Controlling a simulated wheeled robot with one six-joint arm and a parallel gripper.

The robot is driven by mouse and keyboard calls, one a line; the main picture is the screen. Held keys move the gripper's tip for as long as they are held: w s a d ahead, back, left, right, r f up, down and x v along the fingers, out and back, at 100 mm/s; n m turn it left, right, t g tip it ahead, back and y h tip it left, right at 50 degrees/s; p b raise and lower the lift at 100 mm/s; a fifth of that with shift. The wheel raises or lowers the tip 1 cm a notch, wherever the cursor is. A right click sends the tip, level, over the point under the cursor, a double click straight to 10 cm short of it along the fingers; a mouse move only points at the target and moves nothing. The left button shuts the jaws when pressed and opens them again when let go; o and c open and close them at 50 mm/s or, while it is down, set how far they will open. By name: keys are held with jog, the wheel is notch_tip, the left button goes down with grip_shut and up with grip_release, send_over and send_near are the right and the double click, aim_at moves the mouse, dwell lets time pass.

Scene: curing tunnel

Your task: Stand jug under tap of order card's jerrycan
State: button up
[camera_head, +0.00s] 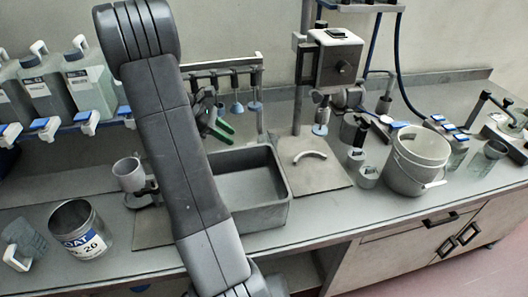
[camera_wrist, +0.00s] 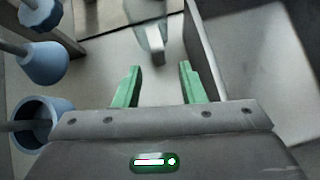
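A translucent grey jug (camera_head: 27,242) with a pale handle sits tilted-looking at the bench's left front. Several pale jerrycans (camera_head: 90,82) with blue-and-white taps (camera_head: 86,121) stand on a raised shelf at the left. Their labels are too small to read surely. I cannot make out an order card. My gripper (camera_head: 218,126) is beside the rack behind the metal basin, far from the jug. In the wrist view its green fingers (camera_wrist: 160,84) are apart, with nothing between them. A pale, blurred object (camera_wrist: 152,32) lies beyond the fingertips; I cannot tell what it is.
A grey mug (camera_head: 131,174) stands on a small stand. The metal basin (camera_head: 268,218) is mid-bench. A white bucket (camera_head: 418,172) stands at right. Blue knobs (camera_wrist: 44,62) hang left of my gripper.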

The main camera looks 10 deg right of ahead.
aim_at(247, 146)
jog(key=p+x, duration=0.1)
jog(key=x, duration=0.8)
jog(key=shift+w, duration=0.2)
jog(key=shift+c, duration=0.5)
grip_shut()
